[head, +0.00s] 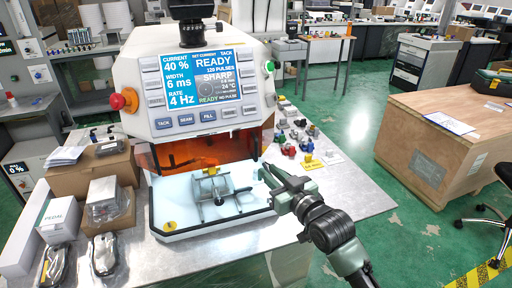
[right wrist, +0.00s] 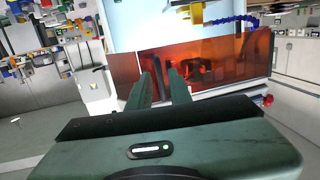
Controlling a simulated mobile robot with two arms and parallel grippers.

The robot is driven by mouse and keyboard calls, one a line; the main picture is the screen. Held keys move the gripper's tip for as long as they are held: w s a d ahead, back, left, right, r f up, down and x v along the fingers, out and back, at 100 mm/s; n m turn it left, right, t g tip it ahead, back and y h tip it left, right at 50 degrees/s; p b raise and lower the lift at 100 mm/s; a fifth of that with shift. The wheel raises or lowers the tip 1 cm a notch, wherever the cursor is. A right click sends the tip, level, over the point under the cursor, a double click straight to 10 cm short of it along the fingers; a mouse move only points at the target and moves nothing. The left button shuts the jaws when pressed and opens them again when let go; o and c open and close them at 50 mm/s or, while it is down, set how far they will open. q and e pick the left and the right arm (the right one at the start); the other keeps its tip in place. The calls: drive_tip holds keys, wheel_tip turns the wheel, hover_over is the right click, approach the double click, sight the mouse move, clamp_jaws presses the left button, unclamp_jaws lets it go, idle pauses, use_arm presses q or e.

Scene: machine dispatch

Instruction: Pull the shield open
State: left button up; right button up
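The shield (head: 170,154) is an orange see-through panel at the front of the white machine, under its display, behind a white work bed (head: 170,212). In the right wrist view the shield (right wrist: 230,62) shows as an orange-brown band, with a dark strip near the fingertips. My right gripper (head: 266,171) is at the right edge of the work bed, in front of the shield's right side. In the right wrist view its two fingers (right wrist: 158,75) stand apart with a gap between them. I cannot tell whether they touch the shield. My left gripper is not in view.
A metal fixture (head: 218,188) stands on the work bed. A red knob (head: 117,101) sticks out at the machine's left. Boxes (head: 104,190) fill the table's left side. Several small coloured parts (head: 290,149) lie on the right. A wooden crate (head: 428,165) stands across the aisle.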

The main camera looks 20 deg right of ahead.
sight(257, 150)
drive_tip(key=shift+t, duration=0.4)
drive_tip(key=w+r, duration=0.1)
drive_tip(key=w, duration=0.1)
drive_tip(key=w+a+r+p, duration=0.1)
drive_tip(key=w, duration=0.2)
drive_tip(key=w+r, duration=0.1)
drive_tip(key=w, duration=0.2)
drive_tip(key=shift+w+a, duration=0.15)
drive_tip(key=shift+a, duration=0.1)
drive_tip(key=shift+c, duration=0.3)
clamp_jaws()
idle(0.5)
